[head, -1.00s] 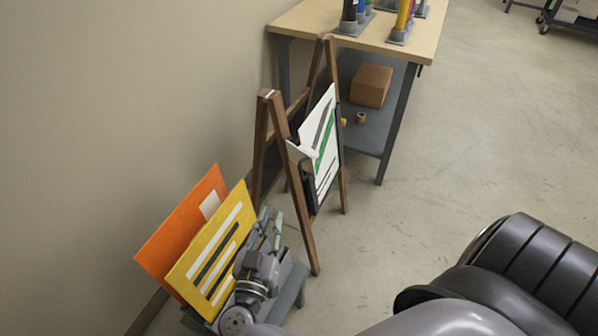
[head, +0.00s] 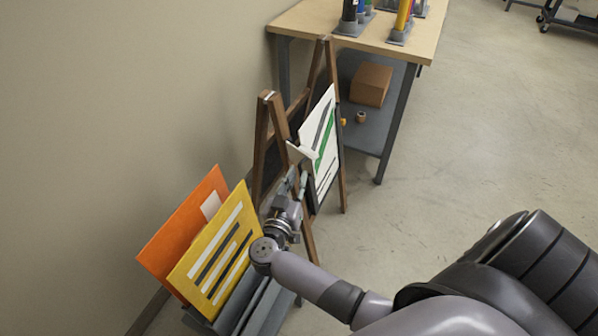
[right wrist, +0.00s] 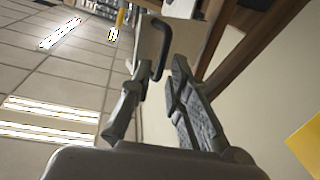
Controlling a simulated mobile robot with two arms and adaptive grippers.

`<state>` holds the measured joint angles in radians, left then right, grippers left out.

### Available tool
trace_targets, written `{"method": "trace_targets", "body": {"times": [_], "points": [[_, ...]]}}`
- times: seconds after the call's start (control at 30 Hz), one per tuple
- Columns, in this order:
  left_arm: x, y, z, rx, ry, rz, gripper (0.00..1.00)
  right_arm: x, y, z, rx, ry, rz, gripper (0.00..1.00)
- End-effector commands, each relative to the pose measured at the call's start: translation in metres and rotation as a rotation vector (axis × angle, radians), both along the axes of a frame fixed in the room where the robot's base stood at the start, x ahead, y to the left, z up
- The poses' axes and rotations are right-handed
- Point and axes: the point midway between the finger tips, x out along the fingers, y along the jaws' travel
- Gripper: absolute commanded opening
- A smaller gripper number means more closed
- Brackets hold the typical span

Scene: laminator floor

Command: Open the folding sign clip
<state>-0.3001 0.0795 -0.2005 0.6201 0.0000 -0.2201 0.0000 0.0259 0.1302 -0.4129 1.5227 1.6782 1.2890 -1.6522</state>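The folding sign (head: 268,140) is a wooden A-frame standing open beside the wall. A white poster (head: 322,140) with green and black stripes hangs on its right face, and its near top corner is folded over. My right gripper (head: 291,182) is beside the sign's near leg, just below that corner. In the right wrist view the two fingers (right wrist: 157,88) are apart with nothing between their pads. A dark curved bar (right wrist: 160,58), which looks like the clip's lever, lies just beyond the fingertips; I cannot tell whether they touch it. My left gripper is out of view.
A grey rack (head: 268,312) holding an orange board (head: 170,240) and a yellow board (head: 205,262) stands near my right forearm. A wooden-topped table (head: 310,18) with a box (head: 371,84) on its lower shelf is behind the sign.

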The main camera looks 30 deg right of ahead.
Motion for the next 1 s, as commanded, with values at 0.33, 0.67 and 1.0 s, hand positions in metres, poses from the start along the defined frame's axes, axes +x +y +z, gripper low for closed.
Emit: {"method": "trace_targets", "body": {"times": [0.33,0.67,1.0], "points": [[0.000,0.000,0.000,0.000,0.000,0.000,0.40,0.015,-0.018,0.000,0.000,0.000,0.000,0.16],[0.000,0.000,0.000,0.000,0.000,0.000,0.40,0.015,-0.018,0.000,0.001,0.001,0.001,0.07],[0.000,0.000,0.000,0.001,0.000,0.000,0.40,0.015,-0.017,0.000,0.001,0.001,0.001,0.00]]}}
